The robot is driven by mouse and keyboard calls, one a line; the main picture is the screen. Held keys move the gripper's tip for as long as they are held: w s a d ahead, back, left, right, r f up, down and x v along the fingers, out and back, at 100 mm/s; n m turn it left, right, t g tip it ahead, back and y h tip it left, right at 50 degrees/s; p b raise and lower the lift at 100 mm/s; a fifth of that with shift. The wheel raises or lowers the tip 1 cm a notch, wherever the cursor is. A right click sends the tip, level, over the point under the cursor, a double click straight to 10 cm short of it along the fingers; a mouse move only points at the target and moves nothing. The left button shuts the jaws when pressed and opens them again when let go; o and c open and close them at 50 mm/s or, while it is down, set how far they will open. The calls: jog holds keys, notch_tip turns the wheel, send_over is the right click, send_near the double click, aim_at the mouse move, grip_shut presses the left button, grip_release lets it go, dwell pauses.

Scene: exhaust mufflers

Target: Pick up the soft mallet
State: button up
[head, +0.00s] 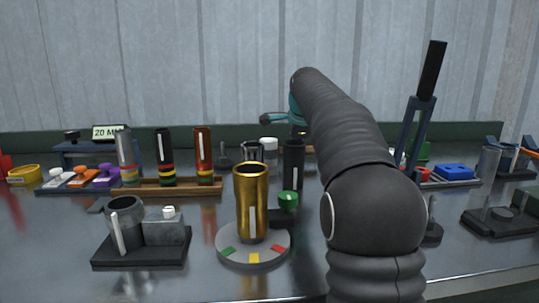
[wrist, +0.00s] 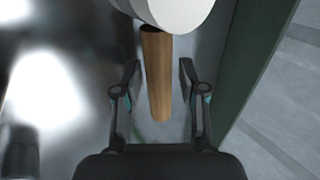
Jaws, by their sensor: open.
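The soft mallet shows in the wrist view, with a thick white head (wrist: 175,12) at the top edge and a brown wooden handle (wrist: 157,85) running down from it. My gripper (wrist: 160,68) is open, with one finger on each side of the handle. A gap shows between the handle and each finger; the handle is not gripped. How far the fingertips are above or below the handle is hard to tell. In the head view a small white piece (head: 268,143) at the back may be the mallet's head. My arm hides much of that area.
A dark green back wall (wrist: 250,60) runs close on the right of the mallet in the wrist view. In the head view, a gold cup (head: 251,190) on a round base, a wooden rack (head: 195,187) of tubes and a dark cylinder (head: 293,165) stand left of my arm.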

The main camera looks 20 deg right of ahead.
jog(key=shift+x, duration=1)
grip_shut()
jog(key=shift+r, duration=0.1)
jog(key=shift+r, duration=0.1)
